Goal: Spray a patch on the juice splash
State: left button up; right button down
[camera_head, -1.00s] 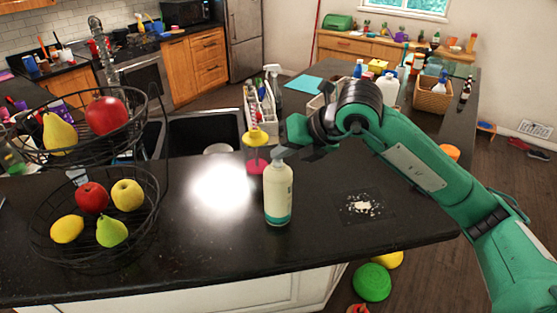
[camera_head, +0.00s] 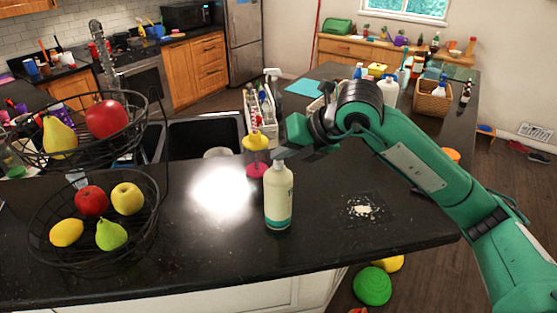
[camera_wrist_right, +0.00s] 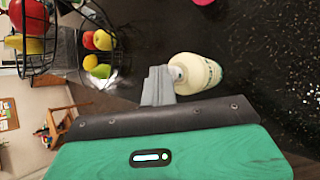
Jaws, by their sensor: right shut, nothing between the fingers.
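A cream pump bottle with a teal base (camera_head: 278,200) stands upright on the dark counter. A pale, crumb-like patch on a thin dark square (camera_head: 363,209) lies to its right; no clearly juice-coloured splash shows. My right gripper (camera_head: 282,153) is shut and empty at the top of the bottle, partly hiding the pump head. In the right wrist view the grey fingers (camera_wrist_right: 158,86) lie against or just beside the pump of the bottle (camera_wrist_right: 198,74); I cannot tell whether they touch. My left gripper is not in view.
A two-tier wire fruit basket (camera_head: 92,215) stands at the left. A yellow-and-pink container (camera_head: 256,158) stands just behind the bottle, near the black sink (camera_head: 205,132). A caddy (camera_head: 262,115) stands farther back. The counter around the patch is clear.

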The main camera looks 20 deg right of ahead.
aim_at(283, 170)
notch_tip(283, 170, up, 6)
jog(key=p, duration=0.3)
jog(key=shift+f, duration=0.1)
dwell(0.7)
